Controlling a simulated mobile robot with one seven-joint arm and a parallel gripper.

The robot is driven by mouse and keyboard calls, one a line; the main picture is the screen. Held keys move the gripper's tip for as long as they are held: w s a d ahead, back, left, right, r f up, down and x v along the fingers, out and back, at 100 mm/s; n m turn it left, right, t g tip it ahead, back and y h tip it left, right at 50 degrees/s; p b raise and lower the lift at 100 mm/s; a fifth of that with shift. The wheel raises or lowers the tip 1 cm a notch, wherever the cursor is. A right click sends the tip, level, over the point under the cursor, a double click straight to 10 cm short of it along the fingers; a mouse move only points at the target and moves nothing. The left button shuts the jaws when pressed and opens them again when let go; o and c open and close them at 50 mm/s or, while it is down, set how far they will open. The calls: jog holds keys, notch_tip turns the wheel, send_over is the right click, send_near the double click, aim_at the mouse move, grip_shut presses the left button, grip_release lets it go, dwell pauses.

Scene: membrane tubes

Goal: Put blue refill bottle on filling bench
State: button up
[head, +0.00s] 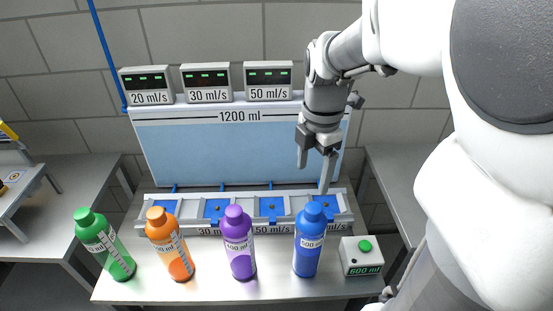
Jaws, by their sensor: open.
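The blue refill bottle (308,243) stands upright at the right of the bottle row on the front of the filling bench (213,284). Its label reads 500. My gripper (314,176) is open and empty, pointing down above and behind the blue bottle, in front of the light blue panel. Its fingers look apart from the bottle. A purple bottle (239,245), an orange bottle (169,246) and a green bottle (106,246) stand to the left of the blue one.
Behind the bottles runs a rail (188,216) with several blue square pads. A 600 ml box with a green button (362,260) stands right of the blue bottle. Three flow displays (208,83) sit on top of the panel. Grey side tables flank the bench.

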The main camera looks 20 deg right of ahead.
jog(key=s+a+r+m+t, duration=0.4)
jog(key=s+a+m, duration=0.4)
jog(key=m, duration=1.2)
jog(key=s+r, duration=0.1)
jog(key=s, duration=0.1)
jog(key=shift+s+a+r+t, duration=0.25)
jog(key=shift+s+r+t, duration=0.05)
jog(key=shift+s+t, duration=0.1)
